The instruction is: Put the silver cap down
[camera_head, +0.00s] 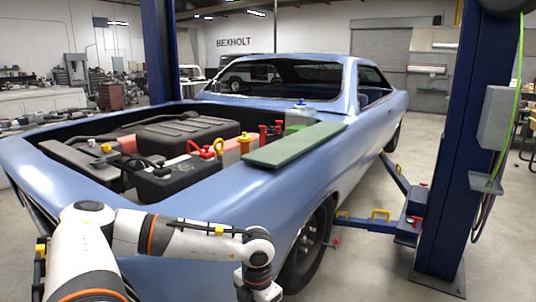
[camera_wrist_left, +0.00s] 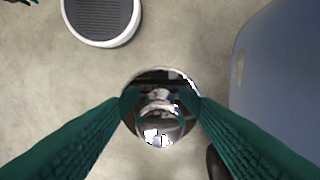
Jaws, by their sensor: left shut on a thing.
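The silver cap (camera_wrist_left: 160,108) is a round, mirror-bright piece in the left wrist view. My left gripper (camera_wrist_left: 160,104) is shut on it, with a green ribbed finger on each side. Below the cap in that view is grey floor, with the car's blue side to the right. In the head view my left arm reaches along the front of the car, and its wrist ends at the bottom edge, so the fingers and cap are out of frame there.
A blue car (camera_head: 205,195) stands with its engine bay open. A green mat (camera_head: 295,145) lies on its near fender, bare on top. A blue lift post (camera_head: 462,150) stands right. A round ribbed disc (camera_wrist_left: 102,18) is on the floor.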

